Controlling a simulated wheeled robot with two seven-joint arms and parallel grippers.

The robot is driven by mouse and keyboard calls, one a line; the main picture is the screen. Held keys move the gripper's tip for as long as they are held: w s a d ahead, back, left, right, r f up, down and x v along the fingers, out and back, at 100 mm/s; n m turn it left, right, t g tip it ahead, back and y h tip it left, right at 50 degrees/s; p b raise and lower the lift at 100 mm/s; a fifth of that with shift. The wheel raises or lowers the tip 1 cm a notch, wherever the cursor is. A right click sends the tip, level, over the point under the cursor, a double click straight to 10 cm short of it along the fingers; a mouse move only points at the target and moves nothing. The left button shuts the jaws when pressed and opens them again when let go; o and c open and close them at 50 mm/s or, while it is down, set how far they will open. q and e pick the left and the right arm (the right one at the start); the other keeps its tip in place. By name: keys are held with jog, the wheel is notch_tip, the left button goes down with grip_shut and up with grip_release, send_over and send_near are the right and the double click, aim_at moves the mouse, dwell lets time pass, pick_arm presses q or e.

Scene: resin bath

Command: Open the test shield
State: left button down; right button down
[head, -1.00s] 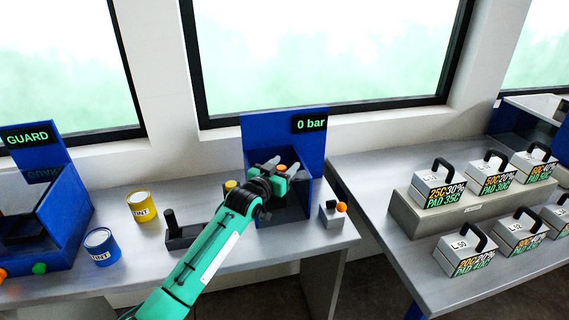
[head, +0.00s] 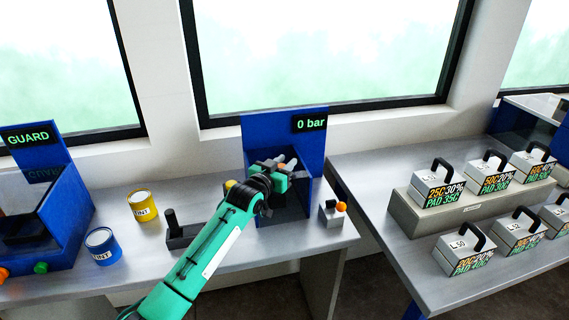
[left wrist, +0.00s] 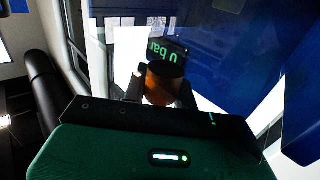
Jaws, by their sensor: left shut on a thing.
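The blue test station (head: 312,146) stands at the back of the left bench, with a display reading "0 bar". My left gripper (head: 283,165) is in front of its open-fronted box and covers part of it. In the left wrist view an orange-brown round knob (left wrist: 165,83) sits between the fingers, and the gripper is shut on it. A see-through, reflecting panel, seemingly the test shield (left wrist: 215,55), lies behind the knob and mirrors the display. How far the shield stands open I cannot tell. My right gripper does not show.
A small box with an orange button (head: 341,207) stands right of the station. A dark-handled fixture (head: 180,232), a yellow tin (head: 143,206) and a blue tin (head: 102,246) stand left. The guard station (head: 45,215) is far left. Several labelled weights are on the right bench.

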pick_arm(q)
jog(key=r+n+g+p, duration=0.1)
jog(key=r+p, duration=0.1)
jog(key=w+r+g+p, duration=0.1)
jog(key=r+p, duration=0.1)
jog(key=p, duration=0.1)
jog(key=w+r+n+p, duration=0.1)
jog(key=r+p, duration=0.1)
jog(key=shift+w+a+n+g+y+p, duration=0.15)
jog(key=shift+a+n+g+y+p, duration=0.15)
jog(key=shift+a+g+y, duration=0.1)
jog(key=shift+w+a+r+n+g+p, duration=0.2)
jog(key=shift+w+r+n+g+p, duration=0.15)
jog(key=shift+w+r+g+p, duration=0.2)
jog(key=shift+w+a+r+n+g+p, duration=0.15)
jog(key=shift+w+r+n+g+p, duration=0.2)
jog(key=shift+w+r+g+p, duration=0.15)
